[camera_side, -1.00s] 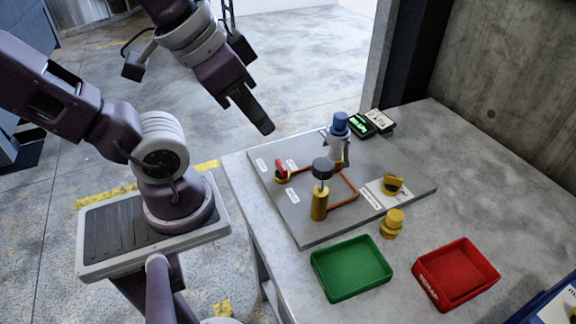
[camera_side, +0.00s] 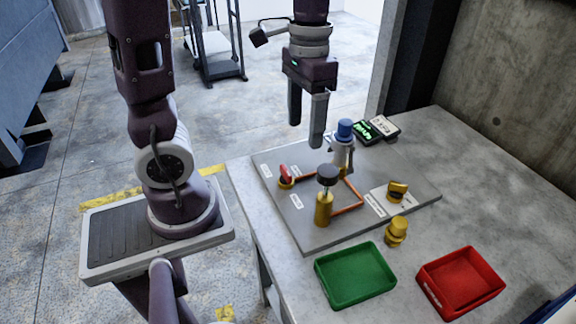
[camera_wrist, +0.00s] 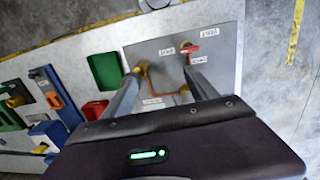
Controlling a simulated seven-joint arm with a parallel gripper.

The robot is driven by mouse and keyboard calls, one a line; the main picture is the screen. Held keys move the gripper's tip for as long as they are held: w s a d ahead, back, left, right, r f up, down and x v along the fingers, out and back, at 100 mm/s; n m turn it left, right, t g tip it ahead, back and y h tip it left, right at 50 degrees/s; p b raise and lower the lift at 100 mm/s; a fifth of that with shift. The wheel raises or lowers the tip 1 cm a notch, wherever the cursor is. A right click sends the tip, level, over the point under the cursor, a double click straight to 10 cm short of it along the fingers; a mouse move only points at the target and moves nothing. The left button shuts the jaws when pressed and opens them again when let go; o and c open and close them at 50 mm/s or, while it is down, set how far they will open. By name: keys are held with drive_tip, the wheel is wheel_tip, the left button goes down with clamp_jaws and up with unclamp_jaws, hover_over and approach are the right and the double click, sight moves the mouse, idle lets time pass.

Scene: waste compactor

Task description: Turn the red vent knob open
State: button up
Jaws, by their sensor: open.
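The red vent knob (camera_side: 286,173) sits on a brass base near the left edge of the grey panel (camera_side: 310,235). In the wrist view the red knob (camera_wrist: 193,50) shows near the top of the panel, beyond the fingers and between white labels. My gripper (camera_side: 306,128) is above the far part of the panel, pointing down, with its two fingers apart and nothing between them. The gripper is well clear of the knob.
A brass valve with a black knob (camera_side: 327,174) and a blue-capped fitting (camera_side: 344,130) stand upright on the panel. A yellow knob (camera_side: 397,190) sits at its right. A green tray (camera_side: 355,276) and a red tray (camera_side: 461,282) are in front.

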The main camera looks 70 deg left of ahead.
sight(286, 170)
drive_tip(key=a+f+g, duration=0.1)
drive_tip(key=a+f, duration=0.1)
drive_tip(key=f, duration=0.3)
drive_tip(key=a+f+g, duration=0.1)
drive_tip(key=a+f, duration=0.1)
drive_tip(key=f, duration=0.3)
drive_tip(key=a+f+g, duration=0.2)
drive_tip(key=f, duration=0.3)
drive_tip(key=shift+s+a+f+y, duration=0.2)
drive_tip(key=shift+a+f+y, duration=0.1)
drive_tip(key=shift+f+y, duration=0.1)
drive_tip(key=c, duration=1.4)
drive_tip(key=shift+o, duration=0.2)
